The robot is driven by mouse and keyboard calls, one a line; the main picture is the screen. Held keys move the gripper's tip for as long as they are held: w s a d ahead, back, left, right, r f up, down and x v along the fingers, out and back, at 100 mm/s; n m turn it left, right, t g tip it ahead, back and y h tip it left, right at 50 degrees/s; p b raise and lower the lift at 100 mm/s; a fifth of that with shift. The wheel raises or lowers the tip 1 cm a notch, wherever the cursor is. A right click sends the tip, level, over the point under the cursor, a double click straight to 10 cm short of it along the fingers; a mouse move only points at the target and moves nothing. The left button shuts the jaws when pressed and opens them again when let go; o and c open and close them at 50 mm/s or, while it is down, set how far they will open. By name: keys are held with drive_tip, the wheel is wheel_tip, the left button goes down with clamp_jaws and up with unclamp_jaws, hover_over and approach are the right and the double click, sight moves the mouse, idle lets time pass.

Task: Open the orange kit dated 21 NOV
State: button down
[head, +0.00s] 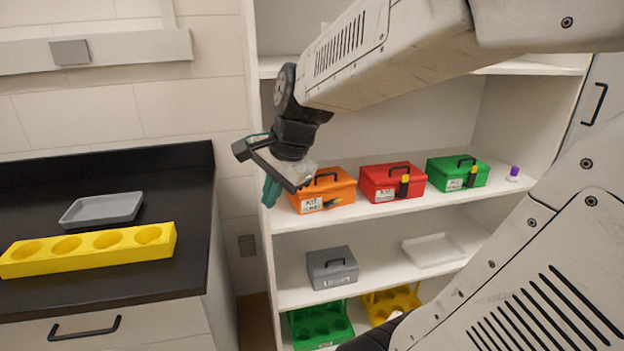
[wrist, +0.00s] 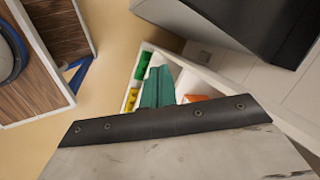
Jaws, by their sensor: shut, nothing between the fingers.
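The orange kit (head: 330,189) stands on the shelf at the left of a row of kits. It looks closed, with a black handle on its lid. Its front has a white label, too small to read the date, and a yellow-and-black latch. My gripper (head: 270,192) has green fingers that are shut and empty. In the head view it hangs just left of the orange kit, by the shelf's left side, and hides part of that area. In the wrist view the green fingers (wrist: 157,88) point away, with a small orange patch (wrist: 196,98) beside them.
A red kit (head: 384,188) and a green kit (head: 448,179) stand right of the orange kit, with a purple-capped item (head: 514,172). Below are a grey box (head: 332,270) and a white tray (head: 433,250). A black counter (head: 196,195) stands left, holding a yellow rack (head: 90,250).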

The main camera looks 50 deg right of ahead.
drive_tip(key=w+d+f+m+t+h, duration=0.1)
drive_tip(key=w+d+m, duration=0.2)
drive_tip(key=d+m, duration=0.25)
drive_tip(key=w+d+f+m+t, duration=0.1)
drive_tip(key=w+d+m, duration=0.2)
drive_tip(key=d+m, duration=0.25)
drive_tip(key=m+h, duration=0.3)
drive_tip(key=m, duration=1)
approach(324, 183)
drive_tip(key=shift+t, duration=0.3)
drive_tip(key=x, duration=0.5)
drive_tip(key=shift+s+f, duration=0.15)
drive_tip(key=shift+f, duration=0.35)
